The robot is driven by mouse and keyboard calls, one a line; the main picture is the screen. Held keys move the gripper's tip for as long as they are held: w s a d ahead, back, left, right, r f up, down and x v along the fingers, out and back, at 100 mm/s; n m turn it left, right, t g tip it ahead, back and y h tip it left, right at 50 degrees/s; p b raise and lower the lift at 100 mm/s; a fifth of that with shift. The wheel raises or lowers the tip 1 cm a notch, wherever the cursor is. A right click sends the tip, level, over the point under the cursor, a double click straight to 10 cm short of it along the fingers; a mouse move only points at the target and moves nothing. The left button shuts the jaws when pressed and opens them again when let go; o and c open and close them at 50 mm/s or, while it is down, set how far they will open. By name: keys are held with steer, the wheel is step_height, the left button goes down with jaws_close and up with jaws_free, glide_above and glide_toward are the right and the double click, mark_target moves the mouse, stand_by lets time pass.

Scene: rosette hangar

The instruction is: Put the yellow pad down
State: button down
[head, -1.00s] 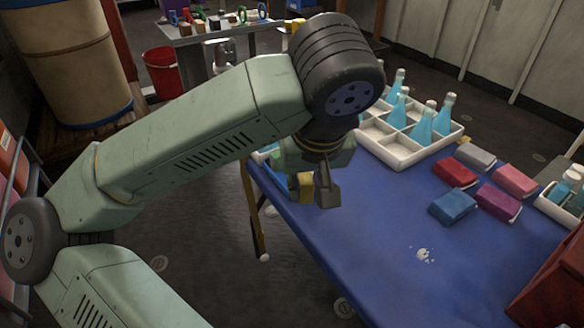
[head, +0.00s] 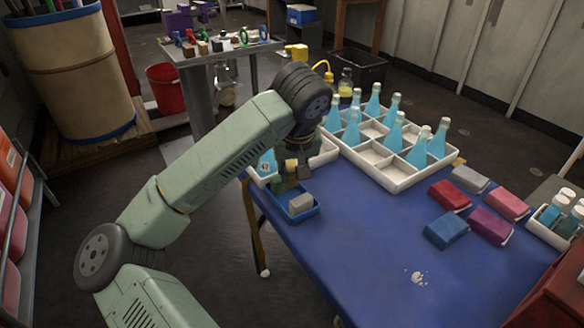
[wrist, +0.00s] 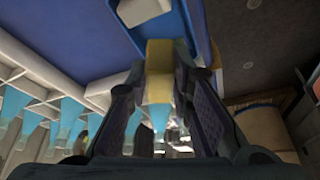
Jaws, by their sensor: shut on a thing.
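My gripper (wrist: 159,76) is shut on the yellow pad (wrist: 160,58), which sits between the two fingers in the wrist view. In the head view my gripper (head: 287,182) is at the small blue tray (head: 305,214) on the table's left corner. The tray also shows in the wrist view (wrist: 200,32), close beyond the pad. A grey pad (head: 300,203) lies in the tray. I cannot tell whether the yellow pad touches the tray.
The blue table (head: 350,245) is clear in the middle, apart from a white splotch (head: 418,278). White divided crates (head: 400,176) with blue bottles stand behind. Red (head: 449,195), blue (head: 446,231), purple (head: 491,226), pink and grey pads lie at right.

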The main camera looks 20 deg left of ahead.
steer(key=shift+f, duration=0.55)
steer(key=shift+f+b, duration=0.35)
steer(key=shift+b, duration=0.1)
steer(key=shift+f+b, duration=0.3)
steer(key=shift+b, duration=0.2)
steer(key=c, duration=1.4)
jaws_free()
steer(key=shift+r, duration=0.15)
